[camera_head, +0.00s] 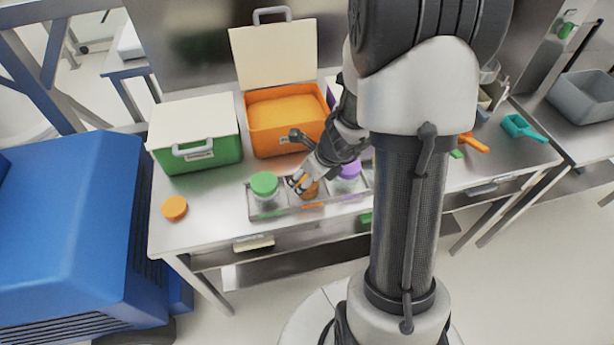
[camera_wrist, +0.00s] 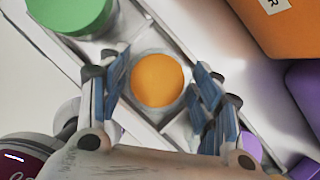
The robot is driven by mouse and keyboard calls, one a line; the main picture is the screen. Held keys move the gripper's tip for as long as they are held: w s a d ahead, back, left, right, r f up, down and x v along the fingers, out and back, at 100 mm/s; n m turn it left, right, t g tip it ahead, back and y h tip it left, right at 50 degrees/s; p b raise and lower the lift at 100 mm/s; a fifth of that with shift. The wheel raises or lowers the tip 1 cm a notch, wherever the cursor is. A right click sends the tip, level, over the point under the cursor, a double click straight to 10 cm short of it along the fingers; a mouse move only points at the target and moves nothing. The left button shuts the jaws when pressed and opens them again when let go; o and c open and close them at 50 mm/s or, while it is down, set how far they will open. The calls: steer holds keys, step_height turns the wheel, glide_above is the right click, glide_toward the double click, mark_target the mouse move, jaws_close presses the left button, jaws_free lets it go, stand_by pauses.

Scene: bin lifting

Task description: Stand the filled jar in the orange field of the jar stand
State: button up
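The jar stand (camera_head: 332,202) is a long metal tray at the table's front edge. The filled jar, with its orange contents (camera_wrist: 157,80) seen from above, is at the stand's middle place, between a green-lidded jar (camera_head: 264,191) and a purple-lidded jar (camera_head: 347,177). It looks upright and has no lid on. My gripper (camera_wrist: 160,88) reaches down around it, one finger on each side. The fingers are apart and close to the jar's sides; I cannot tell whether they press on it. The jar's base and the field under it are mostly hidden.
An orange lid (camera_head: 175,208) lies on the table at the left. Behind the stand are a closed green bin (camera_head: 200,150) and an open orange bin (camera_head: 285,130) with orange contents. An orange scoop (camera_head: 473,142) and a teal scoop (camera_head: 524,128) lie at the right.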

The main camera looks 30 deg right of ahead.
steer(key=o, duration=0.5)
steer(key=shift+r, duration=0.1)
steer(key=shift+r+p, duration=0.35)
steer(key=shift+p, duration=0.1)
steer(key=p+v, duration=0.7)
steer(key=v, duration=0.4)
steer(key=s+a+r+n+y, duration=0.1)
steer(key=s+a+r+n, duration=0.3)
steer(key=a+r+n, duration=1.05)
steer(key=s+r+n, duration=0.1)
steer(key=s+n, duration=0.2)
steer(key=n, duration=0.3)
steer(key=s+r+n+h, duration=0.1)
steer(key=s+r+n, duration=0.1)
steer(key=s+n, duration=0.2)
steer(key=s+r+n+h, duration=0.1)
steer(key=s+n, duration=0.3)
steer(key=n, duration=0.4)
steer(key=shift+s+d+r, duration=0.15)
steer(key=shift+d+r, duration=0.25)
steer(key=shift+r, duration=0.2)
